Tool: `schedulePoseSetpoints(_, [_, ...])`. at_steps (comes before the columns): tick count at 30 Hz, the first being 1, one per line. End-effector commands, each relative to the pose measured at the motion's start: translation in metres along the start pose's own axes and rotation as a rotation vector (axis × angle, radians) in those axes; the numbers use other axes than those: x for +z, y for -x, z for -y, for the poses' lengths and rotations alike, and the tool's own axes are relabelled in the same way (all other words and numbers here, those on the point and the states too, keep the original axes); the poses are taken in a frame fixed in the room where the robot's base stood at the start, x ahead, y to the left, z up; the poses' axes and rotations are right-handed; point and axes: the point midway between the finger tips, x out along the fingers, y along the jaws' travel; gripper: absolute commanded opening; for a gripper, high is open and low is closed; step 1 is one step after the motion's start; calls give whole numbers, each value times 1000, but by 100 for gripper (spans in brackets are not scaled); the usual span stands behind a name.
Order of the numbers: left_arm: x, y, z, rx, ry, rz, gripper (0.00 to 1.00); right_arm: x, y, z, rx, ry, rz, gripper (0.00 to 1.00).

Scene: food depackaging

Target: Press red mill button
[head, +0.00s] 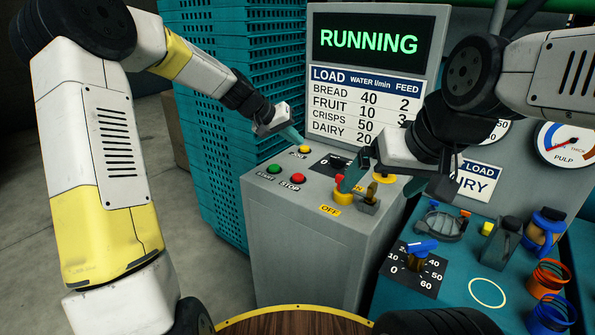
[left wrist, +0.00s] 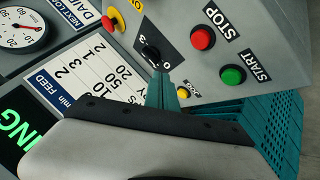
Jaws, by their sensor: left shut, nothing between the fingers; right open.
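The red STOP button (head: 297,179) sits on the sloped top of the grey control box, right of the green START button (head: 274,169). In the left wrist view the red button (left wrist: 202,38) is up and right of my fingers. My left gripper (head: 293,135) is shut and empty, its teal fingertips above and behind the small yellow button (head: 303,150). In the left wrist view the fingers (left wrist: 161,92) are beside that yellow button (left wrist: 183,93); contact is unclear. My right gripper (head: 362,172) is open, close above a red-topped yellow knob (head: 342,191).
A black dial (left wrist: 152,52) is between the buttons and the load sign (head: 365,105). The screen (head: 366,39) reads RUNNING. Teal stacked crates (head: 215,125) stand left of the box.

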Motion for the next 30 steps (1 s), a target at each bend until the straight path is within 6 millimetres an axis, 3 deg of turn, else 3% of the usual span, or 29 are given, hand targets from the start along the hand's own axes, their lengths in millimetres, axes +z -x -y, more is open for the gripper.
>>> schedulePoseSetpoints(5, [5,-6,5,0,1,2,0,0,0,0,0,0,0,99])
schedulePoseSetpoints(21, [40,-54,40,0,3,2,0,0,0,0,0,0,0,99])
schedulePoseSetpoints(30, [45,-61,44,0,-1,1,0,0,0,0,0,0,0,99])
